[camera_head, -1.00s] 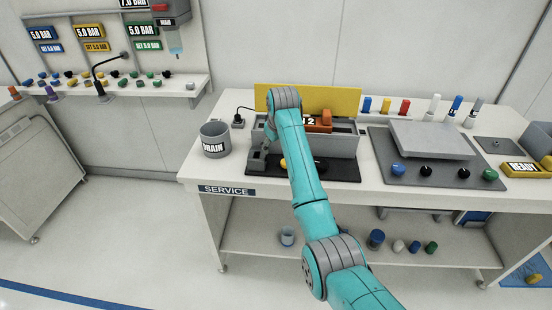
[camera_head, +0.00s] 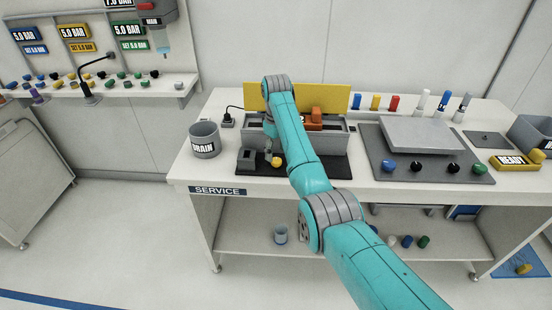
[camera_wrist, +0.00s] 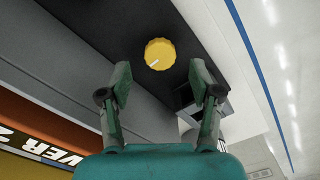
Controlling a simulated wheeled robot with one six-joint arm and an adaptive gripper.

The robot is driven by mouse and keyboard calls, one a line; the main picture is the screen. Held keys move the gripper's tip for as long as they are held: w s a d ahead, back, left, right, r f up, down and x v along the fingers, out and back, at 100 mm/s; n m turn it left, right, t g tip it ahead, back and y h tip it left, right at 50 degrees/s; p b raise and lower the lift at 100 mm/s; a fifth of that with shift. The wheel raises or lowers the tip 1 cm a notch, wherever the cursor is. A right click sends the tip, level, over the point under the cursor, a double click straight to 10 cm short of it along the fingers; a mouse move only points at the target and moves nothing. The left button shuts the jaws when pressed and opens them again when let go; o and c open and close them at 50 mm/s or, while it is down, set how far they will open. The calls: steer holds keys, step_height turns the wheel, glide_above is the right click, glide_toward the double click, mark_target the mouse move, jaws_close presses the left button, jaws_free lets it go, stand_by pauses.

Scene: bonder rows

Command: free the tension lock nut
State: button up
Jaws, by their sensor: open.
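A round yellow knob with a white mark (camera_head: 277,161) sits on the black base plate at the front of the grey machine on the service bench. I cannot tell for sure that it is the tension lock nut. It shows in the wrist view (camera_wrist: 159,54), just beyond and between my fingertips. My gripper (camera_wrist: 160,72) is open and empty, with a finger on each side of the knob's line and apart from it. In the head view my gripper (camera_head: 269,148) points down just behind and left of the knob, partly hidden by my arm.
The grey machine (camera_head: 335,146) has an orange block (camera_head: 316,117) on top and a yellow panel (camera_head: 350,96) behind. A small grey block (camera_head: 246,158) stands left of the knob. A DRAIN cup (camera_head: 204,142) is farther left. A grey board with coloured knobs (camera_head: 395,172) lies right.

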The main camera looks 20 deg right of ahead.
mark_target(276, 160)
steer(key=shift+f, duration=1.75)
steer(key=c, duration=1.1)
